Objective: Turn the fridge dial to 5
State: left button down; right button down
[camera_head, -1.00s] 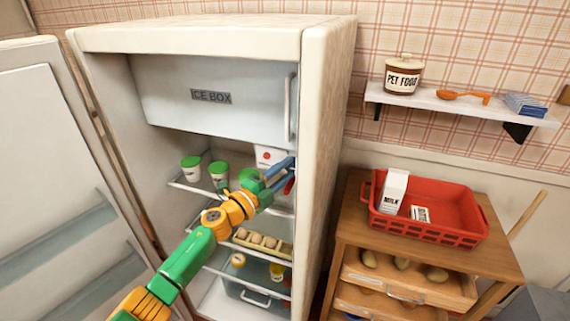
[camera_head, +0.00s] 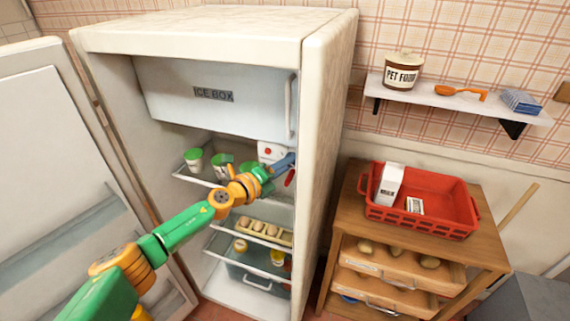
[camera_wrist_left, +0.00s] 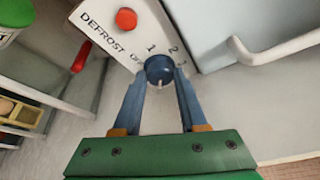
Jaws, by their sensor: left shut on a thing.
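The fridge dial (camera_wrist_left: 159,68) is a round blue knob on the white control panel (camera_wrist_left: 99,17) in the left wrist view. The panel reads DEFROST beside a red button (camera_wrist_left: 126,18), with OFF, 1, 2 and part of a 3 around the dial. A small pale mark shows at the dial's lower edge; higher numbers are hidden or out of view. My left gripper (camera_wrist_left: 160,82) has its blue fingers on both sides of the dial, shut on it. In the head view my left gripper (camera_head: 284,166) reaches into the fridge by its right wall. My right gripper is not in view.
The ice box (camera_head: 212,95) is above the panel, its handle (camera_wrist_left: 277,47) close to the gripper. Green-lidded tubs (camera_head: 194,160) stand on the shelf to the left. The open fridge door (camera_head: 60,180) is at left. A red basket (camera_head: 450,208) stands outside to the right.

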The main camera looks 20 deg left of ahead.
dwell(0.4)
pick_arm(q)
jog(key=shift+c, duration=2.2)
grip_release()
jog(key=v, duration=0.7)
jog(key=shift+b, duration=0.3)
jog(key=shift+f, duration=0.1)
